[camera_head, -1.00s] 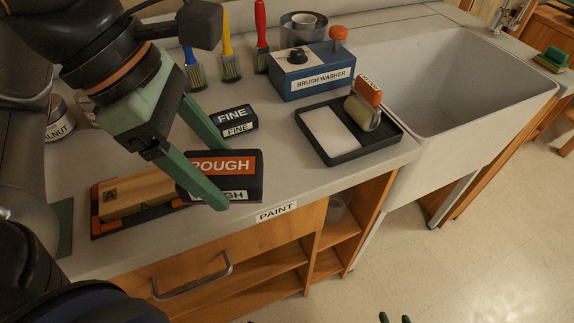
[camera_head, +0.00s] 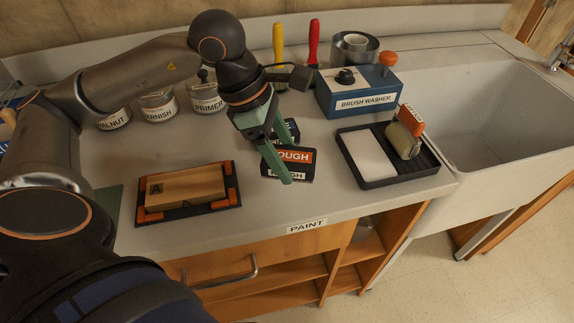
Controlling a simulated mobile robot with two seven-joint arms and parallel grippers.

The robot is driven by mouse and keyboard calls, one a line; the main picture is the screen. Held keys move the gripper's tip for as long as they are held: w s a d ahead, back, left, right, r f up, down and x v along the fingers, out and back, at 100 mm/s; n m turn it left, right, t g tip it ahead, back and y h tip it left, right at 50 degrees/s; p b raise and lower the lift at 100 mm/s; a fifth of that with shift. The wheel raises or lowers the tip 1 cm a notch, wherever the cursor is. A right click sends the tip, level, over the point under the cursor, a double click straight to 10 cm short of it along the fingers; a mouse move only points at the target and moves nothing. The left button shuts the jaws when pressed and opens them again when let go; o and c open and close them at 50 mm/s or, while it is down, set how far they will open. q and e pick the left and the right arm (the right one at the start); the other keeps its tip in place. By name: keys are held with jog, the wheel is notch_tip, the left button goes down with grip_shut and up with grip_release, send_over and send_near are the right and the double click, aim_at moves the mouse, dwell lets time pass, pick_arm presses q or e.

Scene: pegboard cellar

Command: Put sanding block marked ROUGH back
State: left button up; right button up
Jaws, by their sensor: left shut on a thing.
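The black sanding block marked ROUGH (camera_head: 300,157) has an orange label on top and a white one on its side. My left gripper (camera_head: 287,162) is shut on it, with a green finger across its left part. The block is at the middle of the counter; I cannot tell whether it touches the surface. The block marked FINE (camera_head: 294,127) is just behind it, mostly hidden by the gripper. My right gripper is out of view.
A wooden block marked A (camera_head: 185,188) lies in a black and orange holder (camera_head: 222,203) to the left. A black paint tray (camera_head: 405,178) with a roller is to the right, before the blue brush washer (camera_head: 355,98). Labelled cans, including PRIMER (camera_head: 207,98), stand behind. Bare counter lies in front.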

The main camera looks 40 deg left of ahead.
pick_arm(q)
jog(key=shift+w+a+f, duration=0.2)
jog(key=shift+w+f, duration=0.4)
jog(key=shift+f, duration=0.2)
jog(key=shift+w+f, duration=0.15)
jog(key=shift+f, duration=1.5)
jog(key=shift+b, duration=0.3)
jog(key=shift+f, duration=0.2)
jog(key=o, duration=1.3)
jog(key=shift+r, duration=0.1)
jog(key=shift+r, duration=0.2)
jog(key=p+v, duration=0.1)
jog(key=v, duration=1.1)
